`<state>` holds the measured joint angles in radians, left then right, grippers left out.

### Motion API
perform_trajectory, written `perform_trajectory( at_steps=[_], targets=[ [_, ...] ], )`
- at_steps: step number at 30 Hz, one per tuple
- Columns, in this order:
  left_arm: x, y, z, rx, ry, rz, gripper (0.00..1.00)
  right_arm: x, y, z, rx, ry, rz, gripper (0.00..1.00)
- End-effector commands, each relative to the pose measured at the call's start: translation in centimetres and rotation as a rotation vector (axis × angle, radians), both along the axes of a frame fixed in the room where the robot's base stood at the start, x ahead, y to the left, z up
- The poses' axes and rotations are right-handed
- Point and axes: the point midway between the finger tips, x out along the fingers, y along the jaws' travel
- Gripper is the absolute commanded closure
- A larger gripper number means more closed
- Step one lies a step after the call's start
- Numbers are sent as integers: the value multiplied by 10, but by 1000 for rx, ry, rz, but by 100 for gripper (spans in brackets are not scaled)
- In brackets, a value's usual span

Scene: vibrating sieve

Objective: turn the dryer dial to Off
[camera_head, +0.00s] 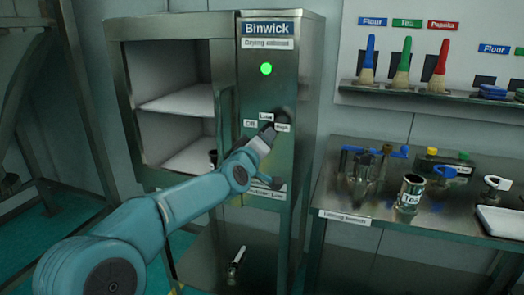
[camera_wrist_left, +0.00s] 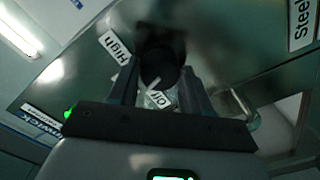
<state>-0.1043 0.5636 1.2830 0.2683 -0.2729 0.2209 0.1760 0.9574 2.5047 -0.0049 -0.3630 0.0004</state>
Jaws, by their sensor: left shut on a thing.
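The dryer dial (camera_wrist_left: 160,62) is a dark round knob on the drying cabinet's front panel. In the wrist view it sits between the two fingers of my left gripper (camera_wrist_left: 158,90), which is shut on it. The "High" label (camera_wrist_left: 115,47) and "Off" label (camera_wrist_left: 157,98) show beside the dial; "Low" is not readable there. A small pale mark shows near the "Off" label, but I cannot tell the dial's setting. In the head view my left gripper (camera_head: 270,132) is at the dial, below the "Low" label (camera_head: 266,117), and largely hides it. My right gripper is in neither view.
The cabinet (camera_head: 311,100) has a lit green lamp (camera_head: 266,69) above the dial and an open compartment with shelves at the left. A metal table (camera_head: 340,228) with a tin (camera_head: 411,193) and tools stands right. A rack (camera_head: 400,92) of coloured-handled brushes hangs behind it.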

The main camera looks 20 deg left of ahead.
Motion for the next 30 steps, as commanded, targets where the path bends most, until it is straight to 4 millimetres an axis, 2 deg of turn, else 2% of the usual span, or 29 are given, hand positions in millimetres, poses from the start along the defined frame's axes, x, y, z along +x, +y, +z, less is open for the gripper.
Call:
perform_trajectory(
  at_steps=[1,6,18,30],
  targets=[
    [0,0,-3,-45,1,-1,82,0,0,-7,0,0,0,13],
    [0,0,-2,-206,6,-1,82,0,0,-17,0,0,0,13],
    [0,0,0,-547,17,1,82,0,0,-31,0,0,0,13],
    [0,0,2,-729,24,0,82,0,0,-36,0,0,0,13]
  ],
)
